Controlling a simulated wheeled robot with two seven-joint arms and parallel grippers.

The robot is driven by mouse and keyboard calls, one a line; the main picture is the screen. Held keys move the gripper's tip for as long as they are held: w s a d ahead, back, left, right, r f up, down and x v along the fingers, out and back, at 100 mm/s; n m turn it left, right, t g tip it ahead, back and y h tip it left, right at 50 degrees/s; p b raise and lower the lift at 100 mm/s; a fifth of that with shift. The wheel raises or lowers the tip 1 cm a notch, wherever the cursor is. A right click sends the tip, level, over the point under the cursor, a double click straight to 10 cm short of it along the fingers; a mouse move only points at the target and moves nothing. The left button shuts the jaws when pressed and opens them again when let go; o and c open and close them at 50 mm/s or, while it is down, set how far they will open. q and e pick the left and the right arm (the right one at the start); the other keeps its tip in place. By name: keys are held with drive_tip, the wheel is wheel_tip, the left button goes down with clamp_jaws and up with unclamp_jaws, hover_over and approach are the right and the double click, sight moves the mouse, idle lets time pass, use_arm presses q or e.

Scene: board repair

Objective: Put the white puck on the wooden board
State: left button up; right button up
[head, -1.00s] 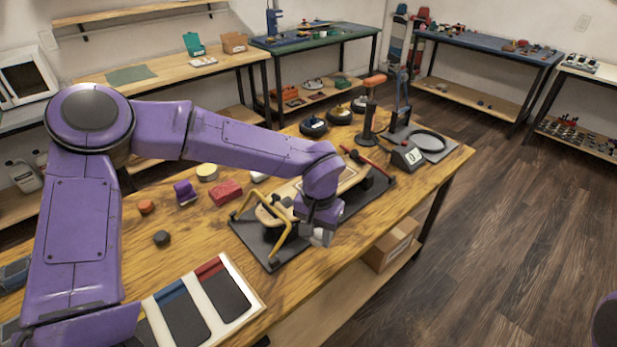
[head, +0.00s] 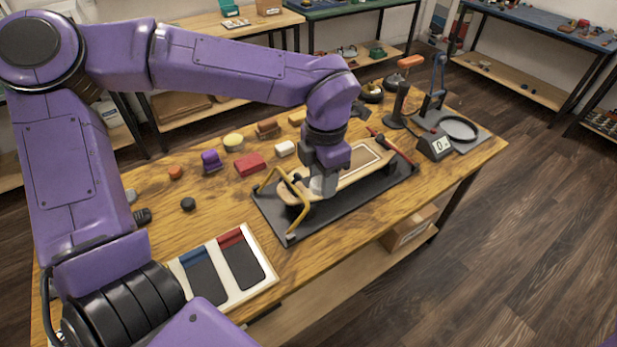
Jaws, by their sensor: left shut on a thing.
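My left gripper (head: 322,186) is over the near left part of the board, pointing down. It is shut on a small whitish thing, which looks like the white puck (head: 323,186). The gripper mostly hides it, and I cannot tell if it touches the board. My right gripper is not in view.
A yellow clamp bar (head: 297,205) stands at the board's left end, and a red bar (head: 392,145) crosses near its right end. A tray (head: 265,264) stands in front.

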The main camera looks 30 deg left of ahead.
use_arm(q)
drive_tip(key=shift+s+a+r+n, duration=0.15)
drive_tip(key=shift+r+n, duration=0.1)
drive_tip(key=shift+n, duration=0.25)
drive_tip(key=w+a+f+p, duration=0.2)
drive_tip(key=w+a+f, duration=0.2)
drive_tip(key=w, duration=0.1)
drive_tip(key=w+a+f+p, duration=0.1)
drive_tip(key=w+a+f, duration=0.3)
drive_tip(key=a+f, duration=0.1)
drive_tip(key=shift+w+f+p, duration=0.1)
drive_tip(key=shift+w+p, duration=0.25)
drive_tip(key=shift+p, duration=0.05)
drive_tip(key=shift+w+f, duration=0.15)
drive_tip(key=shift+f, duration=0.1)
drive_tip(key=f, duration=0.2)
drive_tip(key=shift+w+a+f, duration=0.1)
drive_tip(key=shift+a+f, duration=0.1)
drive_tip(key=shift+f, duration=0.15)
drive_tip(key=shift+w+f, duration=0.1)
drive_tip(key=shift+f, duration=0.35)
